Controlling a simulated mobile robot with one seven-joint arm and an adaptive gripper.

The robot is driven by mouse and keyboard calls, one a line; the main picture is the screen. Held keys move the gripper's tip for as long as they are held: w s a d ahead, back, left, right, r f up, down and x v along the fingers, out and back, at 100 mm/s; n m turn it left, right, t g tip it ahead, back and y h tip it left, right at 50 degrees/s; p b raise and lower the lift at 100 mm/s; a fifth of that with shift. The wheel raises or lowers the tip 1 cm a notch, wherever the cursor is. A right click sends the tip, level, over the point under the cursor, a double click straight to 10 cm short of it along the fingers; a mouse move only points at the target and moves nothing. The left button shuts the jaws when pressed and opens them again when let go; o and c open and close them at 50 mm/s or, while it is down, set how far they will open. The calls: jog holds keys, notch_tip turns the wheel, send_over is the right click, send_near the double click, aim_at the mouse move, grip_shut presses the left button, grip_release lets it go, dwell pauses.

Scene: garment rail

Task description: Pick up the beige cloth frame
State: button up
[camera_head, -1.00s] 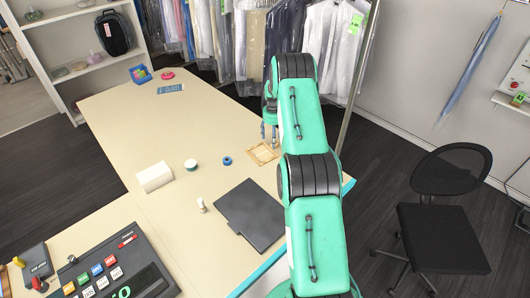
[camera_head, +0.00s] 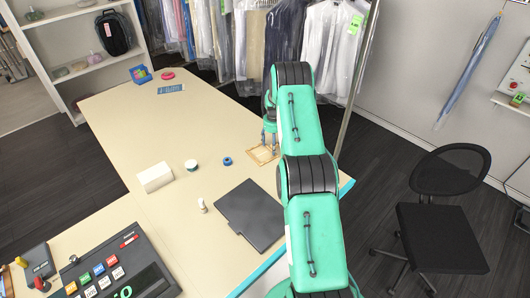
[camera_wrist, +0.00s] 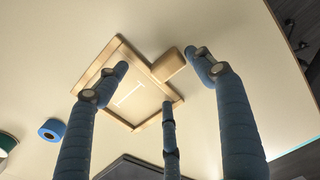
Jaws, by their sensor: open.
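The beige cloth frame (camera_head: 262,155) lies flat on the table beside my arm, partly hidden by my gripper in the head view. In the wrist view the frame (camera_wrist: 152,72) shows a raised beige rim, a pale inner area with a light line mark, and a block-like tab on its right side. My gripper (camera_head: 269,146) is just above the frame, fingers pointing down. In the wrist view the gripper's blue fingers (camera_wrist: 160,75) are spread apart, over the frame's near part and to either side of the tab. Nothing is held. Whether a fingertip touches the frame I cannot tell.
On the cream table (camera_head: 140,120) are a blue tape ring (camera_head: 227,161), a round green-edged tin (camera_head: 191,165), a white roll (camera_head: 155,177), a small white bottle (camera_head: 202,205) and a dark flat folder (camera_head: 250,214). Bagged garments (camera_head: 335,45) hang behind. A chair (camera_head: 440,235) stands right.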

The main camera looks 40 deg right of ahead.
jog(key=shift+f, duration=0.5)
jog(key=c, duration=0.9)
